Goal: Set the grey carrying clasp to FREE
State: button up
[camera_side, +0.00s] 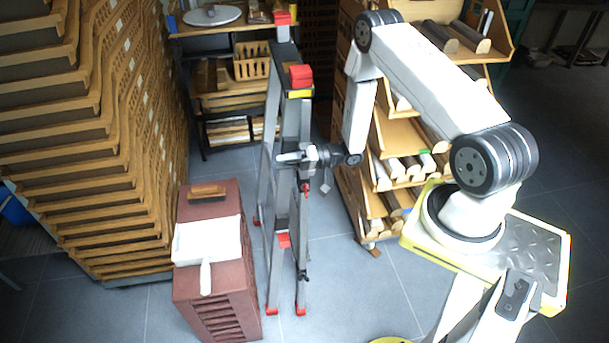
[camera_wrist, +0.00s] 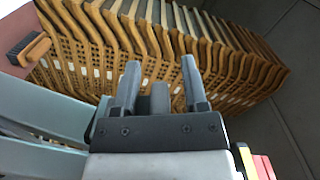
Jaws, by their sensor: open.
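A grey folding stepladder (camera_side: 268,170) with red feet and a red and yellow top stands in the middle of the side view. Its pale rails (camera_wrist: 45,110) run along the left of the wrist view. My gripper (camera_side: 283,157) is at the ladder's upper half, pointing left across its rails. In the wrist view the two dark fingers of my gripper (camera_wrist: 162,80) are apart, with a short dark grey block between them; I cannot tell whether it is part of the gripper. I cannot make out the carrying clasp or its setting for sure. A small grey diamond-shaped piece (camera_side: 325,188) shows just below my gripper.
A dark red chest (camera_side: 215,275) with a white tray (camera_side: 207,240) and a wooden-backed brush (camera_side: 207,191) on it stands left of the ladder. Slatted wooden racks (camera_side: 90,150) fill the left. Shelves with rolls (camera_side: 400,165) stand behind my arm. Floor in front of the ladder is clear.

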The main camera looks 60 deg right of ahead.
grip_shut()
jog(key=shift+s+a+f+n, duration=0.15)
jog(key=shift+f+n, duration=0.35)
jog(key=shift+n, duration=0.8)
jog(key=shift+s+a+f+n, duration=0.2)
jog(key=shift+f+n, duration=0.3)
jog(key=shift+n, duration=0.8)
jog(key=shift+s+a+f+n, duration=0.15)
jog(key=shift+f+n, duration=0.35)
jog(key=shift+n, duration=0.8)
grip_release()
jog(key=shift+s+d, duration=0.1)
